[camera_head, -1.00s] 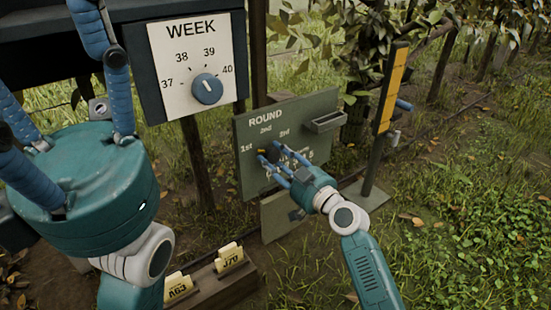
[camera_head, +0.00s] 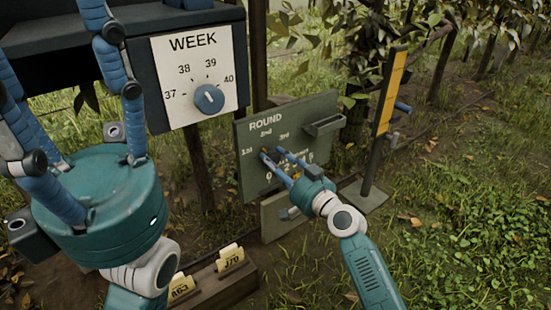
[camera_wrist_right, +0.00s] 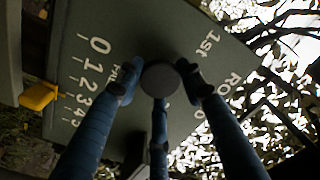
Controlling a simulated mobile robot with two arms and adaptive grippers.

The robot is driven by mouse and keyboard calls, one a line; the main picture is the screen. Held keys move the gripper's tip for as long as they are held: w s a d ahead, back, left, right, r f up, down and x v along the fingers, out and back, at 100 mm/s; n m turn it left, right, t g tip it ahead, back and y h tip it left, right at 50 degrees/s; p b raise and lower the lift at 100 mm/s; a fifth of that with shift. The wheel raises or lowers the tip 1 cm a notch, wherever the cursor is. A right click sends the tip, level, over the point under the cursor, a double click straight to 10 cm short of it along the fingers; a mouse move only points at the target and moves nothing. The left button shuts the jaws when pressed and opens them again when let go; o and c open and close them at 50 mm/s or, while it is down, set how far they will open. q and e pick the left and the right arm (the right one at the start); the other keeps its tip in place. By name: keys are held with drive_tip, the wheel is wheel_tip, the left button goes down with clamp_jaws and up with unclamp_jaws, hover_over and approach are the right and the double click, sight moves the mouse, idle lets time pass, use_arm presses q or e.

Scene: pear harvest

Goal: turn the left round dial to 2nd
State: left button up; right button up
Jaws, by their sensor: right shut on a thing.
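The grey-green ROUND board (camera_head: 325,103) carries the marks 1st, 2nd and 3rd around its dial. My right gripper (camera_head: 273,156) reaches it from the lower right, and its fingers hide most of the dial in the head view. In the right wrist view the dark round dial (camera_wrist_right: 160,78) sits between the fingertips of my right gripper (camera_wrist_right: 163,88), which is shut on it. I cannot tell which mark the dial points at. My left gripper (camera_head: 65,95) is large at the left, fingers spread and raised, with nothing seen between them.
The white WEEK panel (camera_head: 180,60) with a blue dial (camera_head: 209,99) hangs left of the board. A yellow tab (camera_wrist_right: 40,95) sits by a 0 to 5 scale. An orange-faced post (camera_head: 392,90) stands right. A wooden box (camera_head: 222,283) with yellow tags lies below.

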drive_tip(key=m, duration=0.1)
drive_tip(key=m+p, duration=0.1)
drive_tip(key=m, duration=0.1)
drive_tip(key=f+m, duration=0.1)
drive_tip(key=m, duration=0.1)
drive_tip(key=shift+s+a, duration=0.2)
drive_tip(key=shift+a, duration=0.05)
drive_tip(key=shift+m+p, duration=0.3)
drive_tip(key=o, duration=1.2)
drive_tip(key=shift+r, duration=0.1)
drive_tip(key=shift+c, duration=0.2)
drive_tip(key=shift+r, duration=0.15)
drive_tip(key=shift+d, duration=0.1)
drive_tip(key=v, duration=1.2)
